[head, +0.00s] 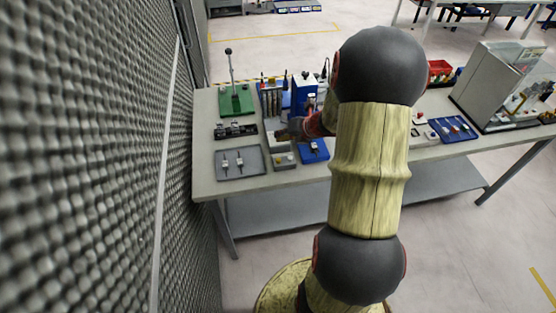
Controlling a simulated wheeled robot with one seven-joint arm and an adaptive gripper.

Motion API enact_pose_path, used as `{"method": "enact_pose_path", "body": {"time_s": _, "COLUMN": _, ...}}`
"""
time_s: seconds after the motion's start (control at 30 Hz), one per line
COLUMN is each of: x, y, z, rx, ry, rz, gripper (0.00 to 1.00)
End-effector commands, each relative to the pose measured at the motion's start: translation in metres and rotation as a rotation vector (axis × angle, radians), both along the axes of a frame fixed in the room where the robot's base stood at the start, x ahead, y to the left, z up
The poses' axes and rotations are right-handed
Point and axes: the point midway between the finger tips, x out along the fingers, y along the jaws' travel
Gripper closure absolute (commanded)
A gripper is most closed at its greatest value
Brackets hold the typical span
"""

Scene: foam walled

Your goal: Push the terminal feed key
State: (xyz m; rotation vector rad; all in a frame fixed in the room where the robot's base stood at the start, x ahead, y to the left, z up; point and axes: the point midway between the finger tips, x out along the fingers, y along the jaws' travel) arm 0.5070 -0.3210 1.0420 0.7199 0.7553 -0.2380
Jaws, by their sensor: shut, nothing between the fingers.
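My gripper (294,125) reaches in from the right over the left part of the workbench (205,187). It is small in the head view, and its fingers are shut and empty. It is above or beside a light grey device (273,125), and I cannot tell whether it touches it. A small grey box (284,161) lies just in front of the gripper. The terminal feed key is too small or hidden behind my gripper, so I cannot pick it out.
A green stand with an upright lever (235,101) is at the back left. A blue upright unit (304,92) stands behind my gripper. A grey tray (229,171) and a blue tray (314,157) lie at the front. A foam wall (95,160) rises on the left. A clear-sided cabinet (503,85) stands right.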

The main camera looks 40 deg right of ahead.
Motion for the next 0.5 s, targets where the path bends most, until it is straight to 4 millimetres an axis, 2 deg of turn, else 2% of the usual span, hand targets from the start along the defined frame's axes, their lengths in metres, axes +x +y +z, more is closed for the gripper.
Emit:
{"method": "enact_pose_path", "body": {"time_s": 0.27, "x": 0.0, "y": 0.0, "z": -0.007, "rx": -0.001, "ry": 0.0, "rz": 0.001, "gripper": 1.0}}
{"method": "enact_pose_path", "body": {"time_s": 0.5, "x": 0.0, "y": 0.0, "z": -0.029, "rx": -0.001, "ry": 0.001, "rz": 0.002, "gripper": 1.0}}
